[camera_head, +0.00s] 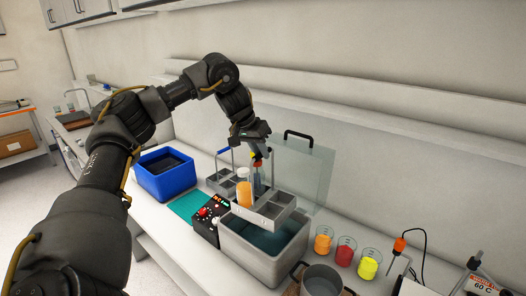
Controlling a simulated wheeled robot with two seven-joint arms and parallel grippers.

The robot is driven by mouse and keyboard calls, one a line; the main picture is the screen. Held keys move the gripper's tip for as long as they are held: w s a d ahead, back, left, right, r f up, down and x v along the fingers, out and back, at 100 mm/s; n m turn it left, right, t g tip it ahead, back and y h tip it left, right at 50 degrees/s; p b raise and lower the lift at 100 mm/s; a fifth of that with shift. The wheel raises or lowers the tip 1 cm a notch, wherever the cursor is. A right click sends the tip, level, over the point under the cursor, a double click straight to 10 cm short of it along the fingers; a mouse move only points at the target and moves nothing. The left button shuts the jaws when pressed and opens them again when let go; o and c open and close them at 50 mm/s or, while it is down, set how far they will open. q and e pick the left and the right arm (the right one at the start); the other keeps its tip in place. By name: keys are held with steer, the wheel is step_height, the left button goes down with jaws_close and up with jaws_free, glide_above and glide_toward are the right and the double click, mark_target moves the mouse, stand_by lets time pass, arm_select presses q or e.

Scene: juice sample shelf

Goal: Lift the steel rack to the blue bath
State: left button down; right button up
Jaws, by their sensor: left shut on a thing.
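The grey steel rack (272,211) has open compartments and appears level, over the opening of the grey water bath (262,262). A vessel with orange contents (243,193) stands in it, with a darker tube beside it. My left gripper (258,156) points down above the rack and is shut at its upper part; the exact grip, probably on the handle, is too small to see clearly. The blue bath (166,178), a box with a dark interior, stands to the left on the bench. My right gripper is out of view.
A second grey rack with a blue handle (222,182) stands behind the control box (209,217). A teal mat (188,204) lies near the blue bath. A clear lid (308,170) stands behind. Beakers (345,252) and a pot (322,282) are at right.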

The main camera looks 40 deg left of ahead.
arm_select(q)
steer(key=a+f, duration=0.2)
steer(key=a, duration=0.9)
stand_by(0.5)
steer(key=shift+d, duration=0.15)
